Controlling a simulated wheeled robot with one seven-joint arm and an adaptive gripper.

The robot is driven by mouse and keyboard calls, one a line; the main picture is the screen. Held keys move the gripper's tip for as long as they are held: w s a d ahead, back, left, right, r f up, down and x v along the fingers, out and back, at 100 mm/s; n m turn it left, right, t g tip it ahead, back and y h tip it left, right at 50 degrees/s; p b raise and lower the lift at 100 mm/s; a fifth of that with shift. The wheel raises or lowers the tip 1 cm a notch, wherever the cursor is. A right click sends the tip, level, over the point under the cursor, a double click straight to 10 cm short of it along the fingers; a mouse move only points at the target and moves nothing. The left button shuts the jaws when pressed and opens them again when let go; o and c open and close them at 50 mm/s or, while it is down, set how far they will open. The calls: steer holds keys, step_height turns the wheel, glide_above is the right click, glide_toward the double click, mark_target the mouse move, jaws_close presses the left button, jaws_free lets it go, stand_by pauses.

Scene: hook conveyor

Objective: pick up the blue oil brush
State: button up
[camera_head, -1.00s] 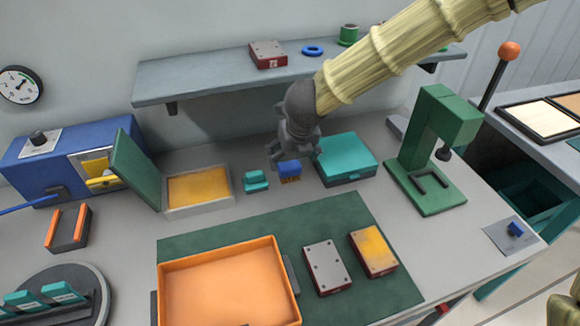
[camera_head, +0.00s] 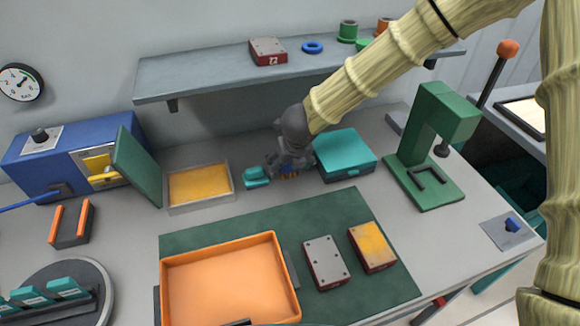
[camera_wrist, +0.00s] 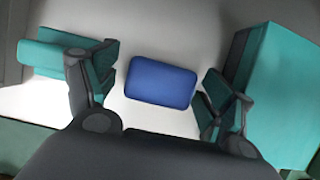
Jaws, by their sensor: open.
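The blue oil brush shows in the wrist view as a rounded blue block (camera_wrist: 160,82), lying slightly tilted between the fingers of my gripper (camera_wrist: 158,92). There is a visible gap on each side of it, so neither finger touches it. In the head view my gripper (camera_head: 288,166) is low over the bench at the back. My gripper is open.
A small teal block (camera_head: 256,177) lies close on the left of my gripper. A teal case (camera_head: 345,155) stands close on the right. The grey shelf (camera_head: 220,78) is above and behind. A tray with a yellow filling (camera_head: 200,186) is farther left.

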steer(key=c, duration=1.2)
